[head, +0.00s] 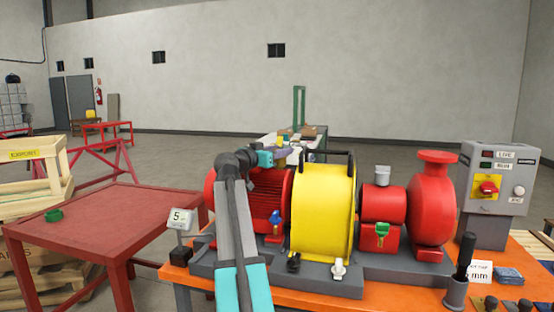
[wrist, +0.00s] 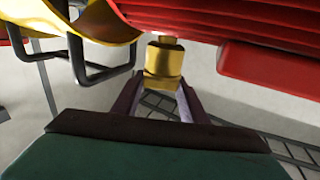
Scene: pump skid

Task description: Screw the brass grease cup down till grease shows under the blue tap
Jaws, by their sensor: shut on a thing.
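The brass grease cup (wrist: 163,62) shows in the wrist view, between my fingertips and against the red ribbed motor (wrist: 235,18). My gripper (wrist: 160,98) is shut on its lower part as pictured. The motor (head: 265,195) is left of the yellow guard in the head view. The blue tap (head: 275,219) hangs on the motor's front side, with no grease that I can make out under it. My teal wrist reaches over the motor's top in the head view; the fingers and cup cannot be made out there.
The yellow guard (head: 322,212) with dark handles stands right of the motor, then a red pump (head: 432,205) and a grey control box (head: 498,185). A small sign (head: 180,218) stands left of the skid.

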